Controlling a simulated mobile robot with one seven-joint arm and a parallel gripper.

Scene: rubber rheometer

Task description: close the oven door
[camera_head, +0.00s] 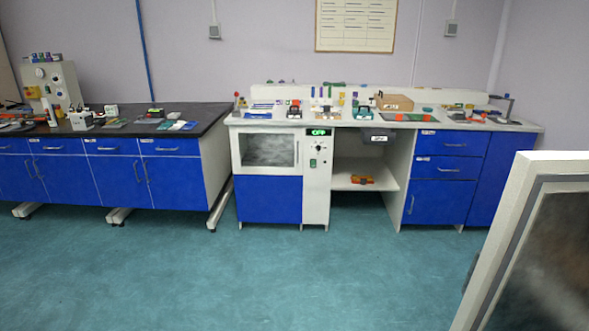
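A large door-like panel (508,225) stands close in the right foreground, cut off by the right and bottom edges. It has a thick white frame, a grey inner border and a dark, blurry window. What it is hinged to is out of view, so I cannot tell whether it is the task's oven door. Across the room, an oven-like unit (318,185) has a panel reading OFF. Its white-framed window door (268,150), with an upright handle at the right, looks shut. My gripper is not in view.
Open green floor (250,280) lies ahead. A dark-topped bench (110,175) with blue cabinets stands at the left. A white counter (500,125) carries many small items, with blue drawers (445,168) below. An orange item (361,180) lies on an open shelf.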

